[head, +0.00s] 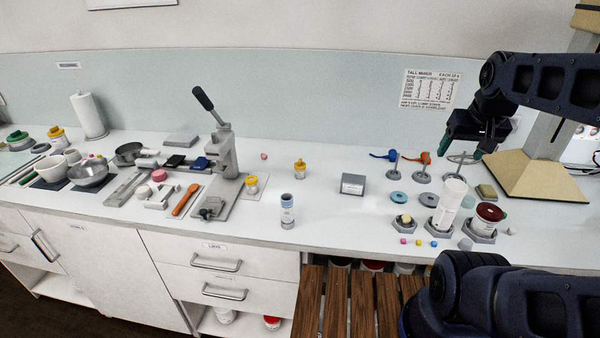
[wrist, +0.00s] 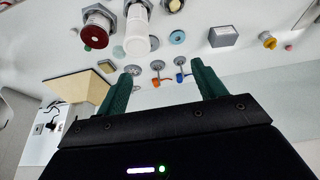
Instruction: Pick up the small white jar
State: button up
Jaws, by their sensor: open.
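Several small white jars stand on the white counter, and I cannot tell for sure which one is meant. One has a grey-blue lid (head: 287,212) and stands upright near the front edge. Two have yellow lids, one at mid-counter (head: 300,170) and one by the lever press (head: 252,186). A small cream-topped piece (head: 403,221) sits in a hexagonal holder at the right; it also shows at the top of the wrist view (wrist: 173,5). My gripper (wrist: 164,76) is open and empty, raised above the back right of the counter, apart from all of these.
A tall white container (head: 449,205) and a dark-red-lidded jar (head: 488,217) stand in holders at the right. Behind them are stands with blue and orange pieces (head: 420,160). A grey box (head: 353,184) stands mid-counter. The counter between box and press is mostly clear.

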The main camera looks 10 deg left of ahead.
jog(key=w+a+r+n+g, duration=0.1)
jog(key=w+a+n, duration=0.3)
jog(key=w+a, duration=0.5)
jog(key=n+g, duration=0.4)
jog(key=n, duration=0.8)
send_over(300, 159)
notch_tip(300, 159, down, 18)
jog(key=shift+f, duration=0.1)
notch_tip(300, 159, down, 10)
jog(key=shift+f, duration=0.1)
jog(key=c, duration=1)
